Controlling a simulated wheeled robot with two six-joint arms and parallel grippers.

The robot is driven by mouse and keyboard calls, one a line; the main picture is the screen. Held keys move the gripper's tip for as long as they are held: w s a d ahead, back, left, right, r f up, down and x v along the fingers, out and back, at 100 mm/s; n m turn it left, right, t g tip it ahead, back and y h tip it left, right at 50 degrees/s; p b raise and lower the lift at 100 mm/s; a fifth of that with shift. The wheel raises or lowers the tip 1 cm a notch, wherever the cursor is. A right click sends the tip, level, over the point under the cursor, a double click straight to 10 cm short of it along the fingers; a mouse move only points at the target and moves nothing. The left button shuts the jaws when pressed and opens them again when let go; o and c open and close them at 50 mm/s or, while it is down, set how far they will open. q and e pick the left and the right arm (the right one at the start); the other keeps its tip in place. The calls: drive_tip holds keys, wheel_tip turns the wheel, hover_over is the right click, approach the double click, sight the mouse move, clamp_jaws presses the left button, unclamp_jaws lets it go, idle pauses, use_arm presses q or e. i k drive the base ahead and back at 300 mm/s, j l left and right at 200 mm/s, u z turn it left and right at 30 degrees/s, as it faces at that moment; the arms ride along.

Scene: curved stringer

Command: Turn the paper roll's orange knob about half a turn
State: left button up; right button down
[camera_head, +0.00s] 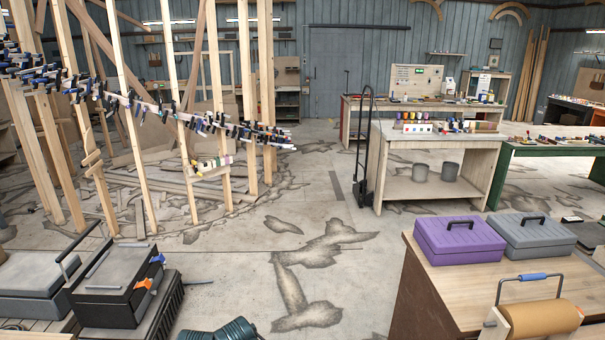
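The paper roll (541,318) is a thick brown roll at the bottom right, on the wooden bench. It sits in a holder with a pale end plate (492,323) at its left. A grey wire arch with a blue sleeve (532,277) rises over the roll. The lower part of the roll is cut off by the frame edge. I cannot make out the orange knob clearly. Neither of my grippers can be recognised in this view.
A purple box (459,238) and a grey box (534,233) stand behind the roll on the bench (433,276). A black case (116,290) with an orange latch stands at the lower left. A dark green ribbed object (222,331) shows at the bottom. Floor between is open.

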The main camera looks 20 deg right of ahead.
sight(528, 320)
drive_tip(key=i+l+z, duration=0.3)
drive_tip(key=i, duration=0.5)
drive_tip(key=i+j+z, duration=0.15)
drive_tip(key=i+z, duration=0.15)
drive_tip(key=i, duration=0.55)
drive_tip(key=i+j+z, duration=0.2)
drive_tip(key=i+z, duration=0.15)
drive_tip(key=i, duration=0.45)
drive_tip(key=i+z, duration=0.15)
drive_tip(key=z, duration=0.2)
drive_tip(key=i+j+z, duration=0.1)
drive_tip(key=z, duration=0.25)
drive_tip(key=i+j+z, duration=0.15)
drive_tip(key=z, duration=0.2)
drive_tip(key=i+z, duration=0.15)
drive_tip(key=z, duration=0.25)
drive_tip(key=i+z, duration=0.1)
drive_tip(key=z, duration=0.3)
drive_tip(key=i+j+z, duration=0.1)
drive_tip(key=z, duration=0.3)
drive_tip(key=i+j+z, duration=0.1)
drive_tip(key=z, duration=0.3)
drive_tip(key=j+z, duration=0.2)
drive_tip(key=z, duration=0.2)
drive_tip(key=i+j+z, duration=0.15)
drive_tip(key=z, duration=0.2)
drive_tip(key=i+j+z, duration=0.15)
drive_tip(key=z, duration=0.2)
drive_tip(key=j, duration=0.1)
